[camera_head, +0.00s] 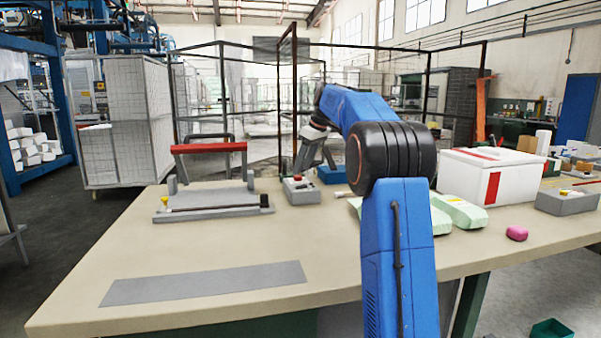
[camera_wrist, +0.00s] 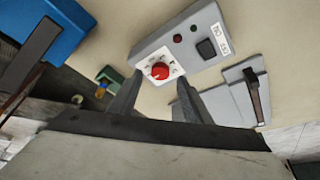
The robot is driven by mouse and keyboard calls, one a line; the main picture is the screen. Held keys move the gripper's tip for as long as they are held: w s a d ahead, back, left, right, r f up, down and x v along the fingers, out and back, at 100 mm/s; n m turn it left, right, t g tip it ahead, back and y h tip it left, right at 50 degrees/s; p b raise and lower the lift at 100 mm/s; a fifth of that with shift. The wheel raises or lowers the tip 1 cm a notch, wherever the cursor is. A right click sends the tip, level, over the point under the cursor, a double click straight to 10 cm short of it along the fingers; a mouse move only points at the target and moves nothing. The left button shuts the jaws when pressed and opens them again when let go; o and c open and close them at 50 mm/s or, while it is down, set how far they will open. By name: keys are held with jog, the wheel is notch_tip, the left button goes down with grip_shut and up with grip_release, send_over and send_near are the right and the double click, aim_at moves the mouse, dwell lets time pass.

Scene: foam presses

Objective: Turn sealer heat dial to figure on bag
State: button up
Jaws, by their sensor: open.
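The sealer's grey control box (camera_head: 300,190) sits on the table beside the sealer (camera_head: 212,205), which has a grey base and a red-handled bar. In the wrist view the box (camera_wrist: 150,50) shows a red dial (camera_wrist: 160,71) on a white scale, a dark switch (camera_wrist: 206,48) and a small label (camera_wrist: 221,38) too small to read. My gripper (camera_wrist: 159,82) is open, its fingers either side of the dial in this view; contact cannot be told. Pale green bags (camera_head: 460,210) lie right of my arm, partly hidden by it. No figure on them is legible.
A blue box (camera_head: 332,175) stands behind the control box. A white box with a red stripe (camera_head: 488,178), a pink object (camera_head: 517,233) and a grey bin (camera_head: 567,201) are at the right. A flat grey strip (camera_head: 205,283) lies at the front; the table around it is clear.

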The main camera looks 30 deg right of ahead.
aim_at(298, 178)
jog(key=shift+x, duration=1.45)
jog(key=c, duration=1)
jog(key=shift+c, duration=0.2)
